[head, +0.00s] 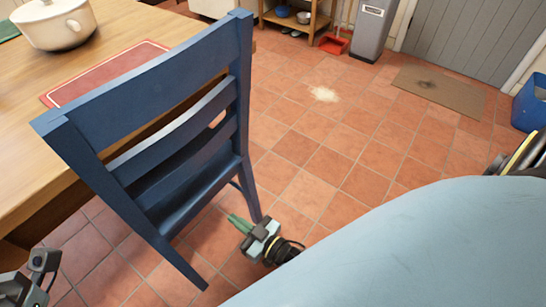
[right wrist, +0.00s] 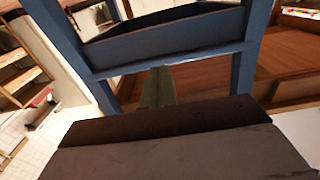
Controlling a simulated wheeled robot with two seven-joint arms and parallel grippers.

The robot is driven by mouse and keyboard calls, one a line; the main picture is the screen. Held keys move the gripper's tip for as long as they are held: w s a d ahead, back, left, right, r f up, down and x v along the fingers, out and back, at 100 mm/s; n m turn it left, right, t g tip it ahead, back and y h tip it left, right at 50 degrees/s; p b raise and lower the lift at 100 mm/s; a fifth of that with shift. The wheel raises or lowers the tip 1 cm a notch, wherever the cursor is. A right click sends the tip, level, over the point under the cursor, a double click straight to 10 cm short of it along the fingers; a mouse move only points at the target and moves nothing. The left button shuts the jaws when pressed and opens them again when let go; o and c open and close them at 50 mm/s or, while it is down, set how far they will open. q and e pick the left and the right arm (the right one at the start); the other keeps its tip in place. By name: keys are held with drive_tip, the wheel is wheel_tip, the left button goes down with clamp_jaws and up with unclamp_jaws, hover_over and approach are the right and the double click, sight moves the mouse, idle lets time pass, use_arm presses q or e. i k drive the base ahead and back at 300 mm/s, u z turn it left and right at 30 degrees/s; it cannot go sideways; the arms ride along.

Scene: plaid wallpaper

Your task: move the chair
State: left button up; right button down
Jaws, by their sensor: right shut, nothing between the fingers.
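The blue wooden chair (head: 150,95) stands upright at the table's edge, its slatted back towards me. It also shows in the right wrist view (right wrist: 165,58), with a rail across and posts on both sides. My right gripper (head: 238,222) is low over the floor, just beside the lower end of a chair leg. Its greenish fingers (right wrist: 157,88) are shut together and empty, pointing at the chair's frame; I cannot tell whether they touch it. Part of my left gripper (head: 42,265) shows at the lower left corner, left of the chair; its fingers are not clear.
The wooden table (head: 130,25) holds a red placemat (head: 105,72) and a white pot (head: 55,25). The tiled floor (head: 345,155) is open to the right. A doormat (head: 440,90), grey bin (head: 372,30), red dustpan (head: 333,43) and blue crate (head: 530,103) stand further back.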

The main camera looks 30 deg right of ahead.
sight(158, 186)
drive_tip(key=k, duration=1)
